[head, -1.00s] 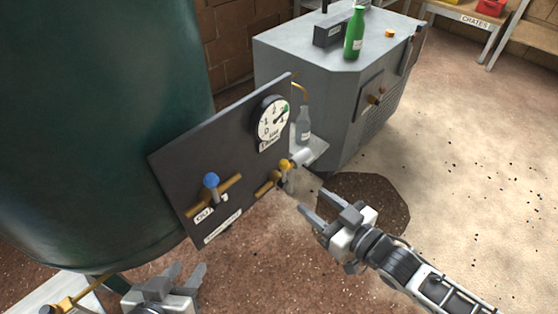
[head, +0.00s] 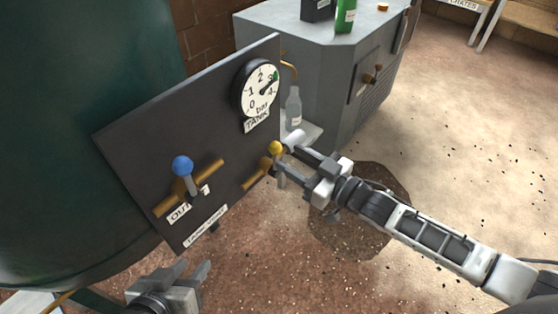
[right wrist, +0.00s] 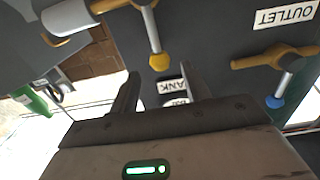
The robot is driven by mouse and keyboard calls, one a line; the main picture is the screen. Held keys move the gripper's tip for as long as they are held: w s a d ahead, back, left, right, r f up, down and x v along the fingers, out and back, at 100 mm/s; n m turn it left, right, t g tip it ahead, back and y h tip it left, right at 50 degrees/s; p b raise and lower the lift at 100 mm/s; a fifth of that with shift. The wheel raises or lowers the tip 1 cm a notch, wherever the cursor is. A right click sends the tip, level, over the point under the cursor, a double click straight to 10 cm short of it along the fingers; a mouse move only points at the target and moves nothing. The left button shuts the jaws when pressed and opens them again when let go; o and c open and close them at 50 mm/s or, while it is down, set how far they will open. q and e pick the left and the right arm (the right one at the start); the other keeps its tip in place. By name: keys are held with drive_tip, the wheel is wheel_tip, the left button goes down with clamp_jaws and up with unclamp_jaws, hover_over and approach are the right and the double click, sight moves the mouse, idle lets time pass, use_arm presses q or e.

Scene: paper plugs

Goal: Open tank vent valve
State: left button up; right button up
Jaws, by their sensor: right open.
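The valve with a yellow knob (head: 275,148) sits at the right edge of the dark panel (head: 140,140), on a brass pipe (head: 256,174). In the right wrist view its knob (right wrist: 159,62) hangs at the end of a grey lever, just ahead of the gap between my fingers. My right gripper (head: 291,166) is open at this valve; contact cannot be told. A second valve with a blue knob (head: 182,166) is labelled OUTLET in the right wrist view (right wrist: 286,15). My left gripper (head: 186,272) is open and empty below the panel.
A TANK gauge (head: 258,90) above the valves points near 3 bar. A grey bottle (head: 293,108) stands on a small shelf behind the yellow knob. A grey cabinet (head: 300,60) stands behind, and the green tank (head: 60,200) fills the left. Floor at right is open.

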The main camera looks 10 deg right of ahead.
sight(275, 159)
drive_tip(key=shift+w+a, duration=0.1)
drive_tip(key=shift+w, duration=0.05)
drive_tip(key=shift+b+x, duration=0.4)
drive_tip(key=shift+x, duration=1.5)
drive_tip(key=c, duration=0.7)
